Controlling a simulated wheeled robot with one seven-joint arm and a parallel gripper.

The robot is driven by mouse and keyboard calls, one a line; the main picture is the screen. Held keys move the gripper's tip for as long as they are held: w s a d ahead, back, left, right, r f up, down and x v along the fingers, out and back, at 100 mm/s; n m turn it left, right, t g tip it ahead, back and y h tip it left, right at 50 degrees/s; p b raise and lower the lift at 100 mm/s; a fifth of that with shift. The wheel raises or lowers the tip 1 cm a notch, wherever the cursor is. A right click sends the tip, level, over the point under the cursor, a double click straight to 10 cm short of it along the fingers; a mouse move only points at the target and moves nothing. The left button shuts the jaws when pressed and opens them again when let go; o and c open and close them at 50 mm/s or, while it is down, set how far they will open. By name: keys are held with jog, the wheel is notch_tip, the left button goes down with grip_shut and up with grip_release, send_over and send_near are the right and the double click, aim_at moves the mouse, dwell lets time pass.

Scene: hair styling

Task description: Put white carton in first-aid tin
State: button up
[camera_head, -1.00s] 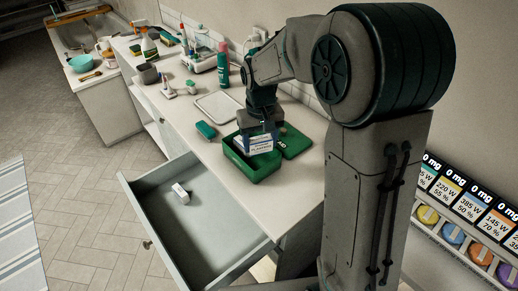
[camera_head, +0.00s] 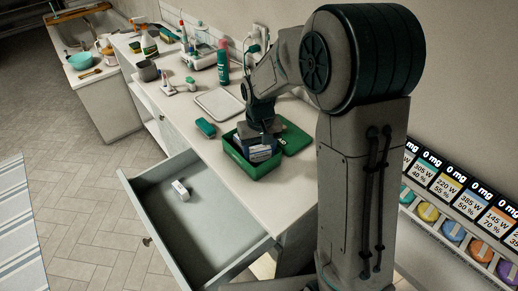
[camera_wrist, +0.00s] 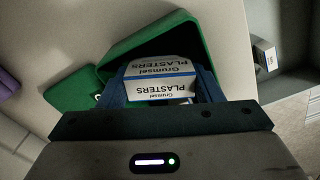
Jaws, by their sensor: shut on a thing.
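The white carton with blue stripes and the word PLASTERS (camera_wrist: 160,80) is held between my gripper's blue fingers in the wrist view. In the head view the carton (camera_head: 260,154) is dark and partly hidden under my gripper (camera_head: 261,146). The green first-aid tin (camera_head: 250,173) stands open on the counter, and the carton is low in or just over its opening. The tin's wall (camera_wrist: 150,34) shows behind the carton in the wrist view. I cannot tell whether the carton touches the tin's floor. The green lid (camera_head: 294,142) lies open behind the tin.
A drawer (camera_head: 205,235) stands open in front of the counter, with a small white box (camera_head: 181,189) in it. A teal item (camera_head: 206,128) and a white tray (camera_head: 219,103) lie left of the tin. Bottles and a cup stand farther back.

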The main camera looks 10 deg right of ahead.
aim_at(259, 149)
jog(key=o, duration=0.7)
jog(key=shift+f, duration=0.1)
jog(key=shift+c, duration=0.2)
notch_tip(259, 149, up, 12)
jog(key=s+d+m+t, duration=0.1)
jog(key=s+d, duration=0.3)
jog(key=s, duration=0.6)
jog(key=s+d+m+t, duration=0.1)
jog(key=s+d, duration=0.4)
jog(key=s, duration=0.5)
jog(key=shift+t+p, duration=0.35)
jog(key=shift+t, duration=0.15)
